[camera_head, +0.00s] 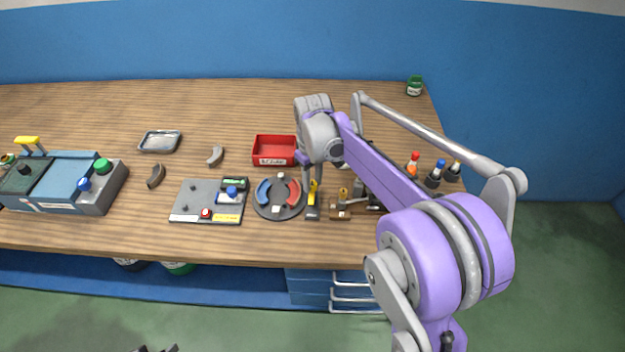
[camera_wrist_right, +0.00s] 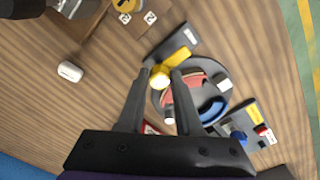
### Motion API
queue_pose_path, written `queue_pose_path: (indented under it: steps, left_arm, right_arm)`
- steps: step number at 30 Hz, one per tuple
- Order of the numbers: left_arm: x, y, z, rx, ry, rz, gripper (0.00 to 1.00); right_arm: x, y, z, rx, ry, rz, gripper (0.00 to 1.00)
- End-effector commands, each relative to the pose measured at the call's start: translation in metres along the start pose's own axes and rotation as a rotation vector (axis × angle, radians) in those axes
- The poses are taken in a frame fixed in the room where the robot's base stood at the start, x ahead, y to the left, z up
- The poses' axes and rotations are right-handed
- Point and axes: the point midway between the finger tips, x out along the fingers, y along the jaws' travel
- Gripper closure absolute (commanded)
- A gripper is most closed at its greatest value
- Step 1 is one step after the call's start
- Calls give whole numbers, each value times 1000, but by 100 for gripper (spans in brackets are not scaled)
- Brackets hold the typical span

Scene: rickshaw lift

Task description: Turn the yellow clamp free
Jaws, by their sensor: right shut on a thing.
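The yellow clamp (camera_head: 313,188) stands at the right edge of a dark round plate (camera_head: 280,215) carrying red and blue arc pieces. Its dark base (camera_head: 312,213) points toward the table's front edge. In the right wrist view, the clamp's round yellow top (camera_wrist_right: 160,78) sits between the fingertips, with a yellow arm running to a dark block (camera_wrist_right: 172,46). My right gripper (camera_head: 312,181) is shut on the clamp from above; its fingers also show in the right wrist view (camera_wrist_right: 162,72). Dark tips at the bottom edge may be my left gripper (camera_head: 156,349), mostly out of frame.
A red bin (camera_head: 275,142) stands behind the plate. A grey panel with switches (camera_head: 190,196) lies left of it. A brown fixture (camera_head: 340,210) stands close right of the clamp. Bottles (camera_head: 434,178) stand at the right edge. The table's back left is clear.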

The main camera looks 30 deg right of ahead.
Motion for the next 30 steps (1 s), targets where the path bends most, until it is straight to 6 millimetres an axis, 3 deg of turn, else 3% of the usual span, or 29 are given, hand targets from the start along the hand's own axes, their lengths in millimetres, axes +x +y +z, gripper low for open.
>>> queue_pose_path:
  steps: [20,21,25,30]
  left_arm:
    - [0,0,0,0,0,0,50]
    - [0,0,0,0,0,0,50]
    - [0,0,0,0,0,0,50]
    - [0,0,0,0,0,0,50]
  right_arm:
    - [-1,1,0,-56,1,1,100]
    - [-1,1,0,-56,1,1,59]
    - [0,0,0,-55,1,1,36]
    - [0,0,0,-55,1,1,36]
